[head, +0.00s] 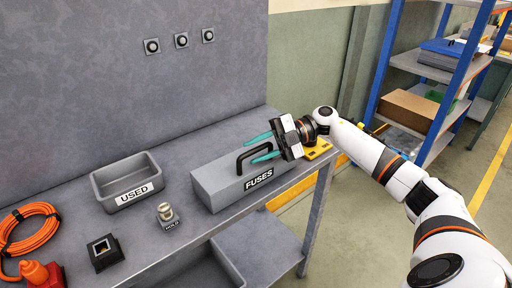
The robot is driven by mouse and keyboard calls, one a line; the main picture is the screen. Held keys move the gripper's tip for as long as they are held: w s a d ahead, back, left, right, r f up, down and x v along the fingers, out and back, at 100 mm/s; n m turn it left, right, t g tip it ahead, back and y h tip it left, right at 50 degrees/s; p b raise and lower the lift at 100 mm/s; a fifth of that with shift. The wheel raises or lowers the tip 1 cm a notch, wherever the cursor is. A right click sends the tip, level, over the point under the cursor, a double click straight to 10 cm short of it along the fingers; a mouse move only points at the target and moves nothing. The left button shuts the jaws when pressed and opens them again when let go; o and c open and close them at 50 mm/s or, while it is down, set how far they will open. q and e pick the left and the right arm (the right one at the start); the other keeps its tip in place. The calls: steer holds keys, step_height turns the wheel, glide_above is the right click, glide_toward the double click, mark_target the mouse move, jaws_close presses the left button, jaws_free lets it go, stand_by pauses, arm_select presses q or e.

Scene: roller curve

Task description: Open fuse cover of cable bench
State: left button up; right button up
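The fuse cover (222,186) is a grey box lid labelled FUSES, with a black arched handle (239,163) on top. It sits closed on the grey cable bench (178,222). My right gripper (251,151) comes in from the right at the handle. Its two teal fingers are spread apart, one farther back and one nearer, close to the handle's top bar. I cannot tell whether they touch it. My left gripper is not in view.
A grey tray labelled USED (127,184), a small HOLD stand (168,216), a black square socket (105,252), an orange cable coil (28,228) and a red plug-like item (40,275) are left of the cover. A yellow item (318,150) lies at the bench's right end. Shelving stands at right.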

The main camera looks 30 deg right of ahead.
steer(key=shift+w+a+f, duration=0.1)
steer(key=shift+a, duration=0.2)
jaws_close()
